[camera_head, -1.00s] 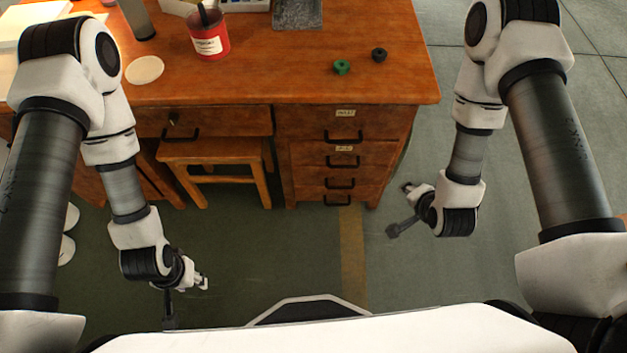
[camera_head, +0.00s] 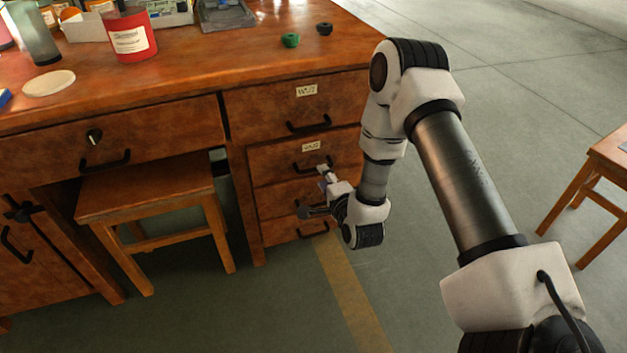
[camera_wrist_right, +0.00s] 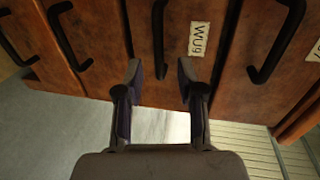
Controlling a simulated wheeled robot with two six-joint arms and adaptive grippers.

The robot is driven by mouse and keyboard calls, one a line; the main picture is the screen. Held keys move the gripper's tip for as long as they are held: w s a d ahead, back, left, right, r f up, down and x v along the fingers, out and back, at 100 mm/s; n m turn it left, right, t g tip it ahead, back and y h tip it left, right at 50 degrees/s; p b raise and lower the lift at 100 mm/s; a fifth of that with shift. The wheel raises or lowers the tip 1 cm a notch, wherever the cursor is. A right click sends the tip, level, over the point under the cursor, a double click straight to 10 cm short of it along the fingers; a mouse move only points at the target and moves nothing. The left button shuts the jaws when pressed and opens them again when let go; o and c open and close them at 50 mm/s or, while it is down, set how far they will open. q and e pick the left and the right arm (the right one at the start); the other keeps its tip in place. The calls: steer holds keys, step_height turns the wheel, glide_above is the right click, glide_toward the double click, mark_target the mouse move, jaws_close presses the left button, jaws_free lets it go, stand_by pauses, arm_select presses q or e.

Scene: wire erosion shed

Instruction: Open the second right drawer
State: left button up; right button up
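The wooden desk's right drawer stack stands in the middle of the head view. Its second drawer (camera_head: 277,165) is shut, with a small white label and a black bar handle (camera_head: 302,165). The right wrist view shows this second drawer's handle (camera_wrist_right: 158,40) beside its label (camera_wrist_right: 198,38). My right gripper (camera_head: 316,190) is in front of the stack, overlapping the handle's right end in the picture. In the wrist view my right gripper (camera_wrist_right: 160,72) is open and empty, its fingers to either side of the handle's line. I cannot tell whether it touches. My left gripper is out of view.
The top drawer (camera_head: 275,105) and lower drawers are shut. A wooden stool (camera_head: 148,190) stands under the desk, left of the stack. Another stool (camera_head: 607,150) is at the far right. A red can (camera_head: 130,38) and other items stand on the desktop.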

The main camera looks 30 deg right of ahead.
steer(key=b+x, duration=0.1)
steer(key=x, duration=0.5)
steer(key=shift+f, duration=0.1)
steer(key=shift+s, duration=0.1)
jaws_close()
